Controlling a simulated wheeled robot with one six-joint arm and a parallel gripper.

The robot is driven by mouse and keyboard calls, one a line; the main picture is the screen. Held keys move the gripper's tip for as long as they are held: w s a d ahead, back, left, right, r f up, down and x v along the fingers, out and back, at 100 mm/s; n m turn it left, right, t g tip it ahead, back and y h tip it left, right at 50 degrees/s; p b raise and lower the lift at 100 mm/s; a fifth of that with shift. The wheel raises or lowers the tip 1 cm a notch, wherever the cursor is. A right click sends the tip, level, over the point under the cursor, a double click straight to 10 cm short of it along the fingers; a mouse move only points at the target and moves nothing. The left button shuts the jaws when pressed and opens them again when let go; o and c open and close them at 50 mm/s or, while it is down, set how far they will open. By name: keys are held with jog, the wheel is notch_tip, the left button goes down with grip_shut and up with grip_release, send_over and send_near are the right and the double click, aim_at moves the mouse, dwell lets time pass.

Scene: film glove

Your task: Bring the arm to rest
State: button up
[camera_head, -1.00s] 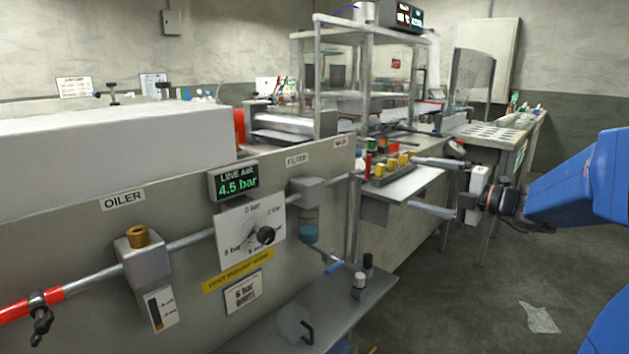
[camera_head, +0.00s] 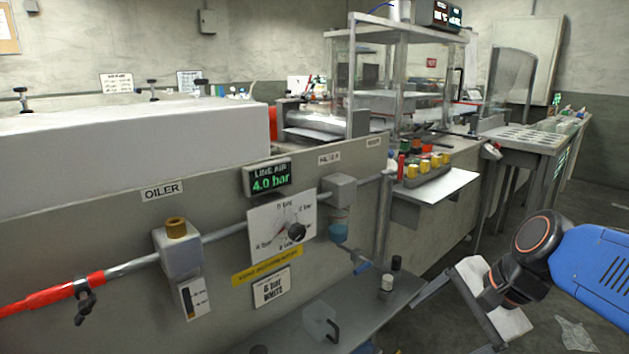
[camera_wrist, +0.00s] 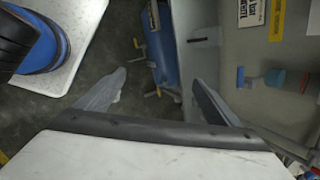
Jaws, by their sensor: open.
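The line air display (camera_head: 268,178) reads 4.0 bar, above a round gauge with a black knob (camera_head: 296,232).
The panel carries an oiler (camera_head: 178,250), a filter (camera_head: 338,205) and a pipe with a red end. A low shelf (camera_head: 350,310) holds small cylinders. A tray of coloured pieces (camera_head: 428,168) sits on a ledge behind. The floor at right is mostly clear, with a paper scrap (camera_head: 577,333).

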jog(key=s+d+f+n+t+h, duration=0.1)
jog(key=s+d+n+h, duration=0.3)
jog(key=n, duration=0.9)
jog(key=shift+s+d+f+h, duration=0.3)
jog(key=shift+s+d+f, duration=0.55)
jog(key=shift+s+d, duration=0.15)
